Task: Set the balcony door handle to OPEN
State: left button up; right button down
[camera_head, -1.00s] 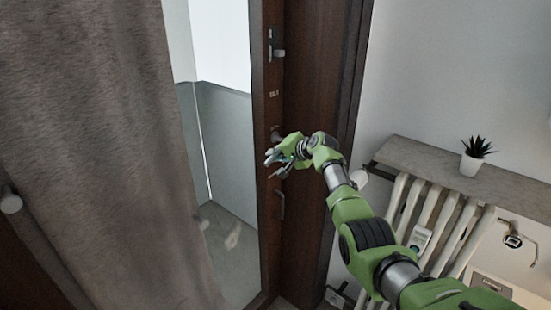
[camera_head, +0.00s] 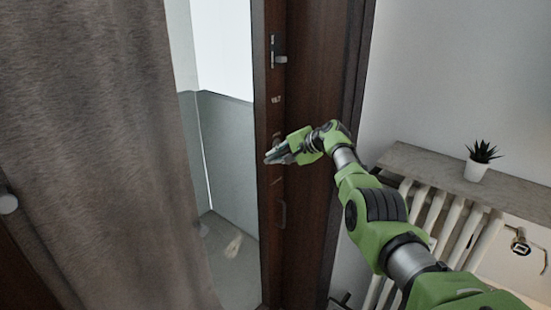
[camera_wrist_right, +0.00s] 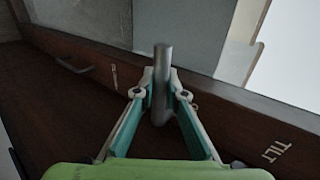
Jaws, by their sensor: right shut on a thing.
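My right gripper (camera_head: 268,160) is at the brown balcony door's edge, with its fingers close together. In the right wrist view, its teal-lined fingers (camera_wrist_right: 160,92) are shut on the grey, rod-like door handle (camera_wrist_right: 162,72), one on each side. The handle's far end stands out beyond the fingertips. In the head view the gripper hides most of this handle. A TILT label (camera_wrist_right: 275,150) is at the lower right in the wrist view. A smaller label (camera_wrist_right: 114,77), too small to read, is left of the handle. My left gripper is not in view.
Above, the door frame has another grey handle (camera_head: 281,60) and a small label (camera_head: 276,99). A pull (camera_head: 281,214) sits below the gripper. A grey curtain (camera_head: 95,130) hangs left. A radiator (camera_head: 455,232) and a shelf with a potted plant (camera_head: 477,170) stand right.

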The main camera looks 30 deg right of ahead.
jog(key=c, duration=2)
grip_release()
jog(key=shift+c, duration=0.2)
jog(key=shift+v, duration=0.8)
jog(key=v, duration=1)
jog(key=shift+s+r, duration=0.15)
